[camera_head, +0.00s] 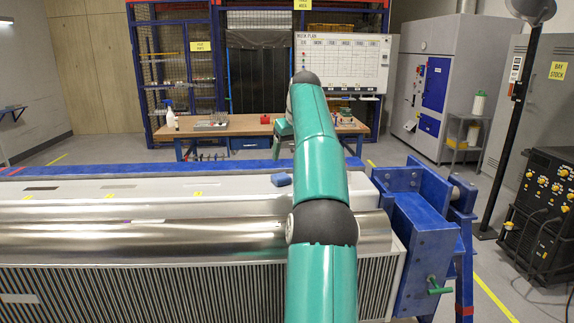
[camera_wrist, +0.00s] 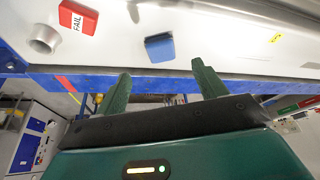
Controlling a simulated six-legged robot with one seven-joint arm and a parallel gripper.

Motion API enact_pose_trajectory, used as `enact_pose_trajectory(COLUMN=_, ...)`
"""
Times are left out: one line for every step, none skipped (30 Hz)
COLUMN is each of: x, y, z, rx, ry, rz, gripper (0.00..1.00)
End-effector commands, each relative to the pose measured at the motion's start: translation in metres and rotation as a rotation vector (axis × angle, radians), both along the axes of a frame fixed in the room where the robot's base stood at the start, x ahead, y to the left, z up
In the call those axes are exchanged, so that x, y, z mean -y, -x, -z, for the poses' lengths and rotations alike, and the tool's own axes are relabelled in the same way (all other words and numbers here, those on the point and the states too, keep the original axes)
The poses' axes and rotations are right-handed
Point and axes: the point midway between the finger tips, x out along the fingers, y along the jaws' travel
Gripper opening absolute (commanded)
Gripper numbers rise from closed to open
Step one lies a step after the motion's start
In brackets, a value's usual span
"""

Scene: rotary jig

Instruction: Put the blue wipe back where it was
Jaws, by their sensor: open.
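The blue wipe (camera_head: 281,180) lies on the pale top face of the large metal workpiece (camera_head: 120,190), just left of my arm. In the wrist view the wipe (camera_wrist: 160,47) is a small blue block on the pale surface, near its edge along the blue rail. My gripper (camera_wrist: 162,84) is open, with its two green fingers spread and nothing between them. The wipe shows beyond the fingertips, roughly in line with the gap and apart from both fingers.
A red FAIL block (camera_wrist: 78,18) and a round metal stub (camera_wrist: 45,40) are on the pale surface beside the wipe in the wrist view. A blue jig bracket (camera_head: 425,225) stands at the workpiece's right end. A wooden bench (camera_head: 250,126) stands behind.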

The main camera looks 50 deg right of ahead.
Motion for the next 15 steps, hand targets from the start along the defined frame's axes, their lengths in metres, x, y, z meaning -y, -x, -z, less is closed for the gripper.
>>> enact_pose_trajectory(x=-0.001, y=0.002, z=-0.007, rx=0.001, ry=0.002, rz=0.0, gripper=0.71)
enact_pose_trajectory(x=-0.001, y=0.003, z=-0.01, rx=0.001, ry=0.002, rz=0.0, gripper=0.71)
enact_pose_trajectory(x=-0.002, y=0.005, z=-0.014, rx=0.001, ry=0.001, rz=0.001, gripper=0.71)
enact_pose_trajectory(x=-0.002, y=0.006, z=-0.016, rx=0.0, ry=0.0, rz=0.001, gripper=0.71)
enact_pose_trajectory(x=-0.003, y=0.007, z=-0.017, rx=0.0, ry=0.0, rz=0.001, gripper=0.71)
enact_pose_trajectory(x=-0.003, y=0.007, z=-0.019, rx=0.0, ry=0.0, rz=0.001, gripper=0.71)
enact_pose_trajectory(x=-0.003, y=0.008, z=-0.02, rx=0.0, ry=0.0, rz=0.001, gripper=0.71)
enact_pose_trajectory(x=-0.003, y=0.008, z=-0.02, rx=0.0, ry=0.0, rz=0.001, gripper=0.71)
enact_pose_trajectory(x=-0.003, y=0.008, z=-0.021, rx=-0.001, ry=0.0, rz=0.001, gripper=0.71)
enact_pose_trajectory(x=-0.003, y=0.008, z=-0.021, rx=-0.001, ry=-0.001, rz=0.001, gripper=0.71)
enact_pose_trajectory(x=-0.003, y=0.008, z=-0.021, rx=-0.001, ry=-0.001, rz=0.001, gripper=0.71)
enact_pose_trajectory(x=-0.003, y=0.008, z=-0.021, rx=-0.001, ry=-0.001, rz=0.001, gripper=0.71)
enact_pose_trajectory(x=-0.004, y=0.008, z=-0.021, rx=-0.001, ry=-0.001, rz=0.001, gripper=0.71)
enact_pose_trajectory(x=-0.005, y=0.007, z=-0.021, rx=-0.001, ry=0.0, rz=0.0, gripper=0.71)
enact_pose_trajectory(x=-0.008, y=0.005, z=-0.022, rx=-0.002, ry=0.001, rz=-0.004, gripper=0.71)
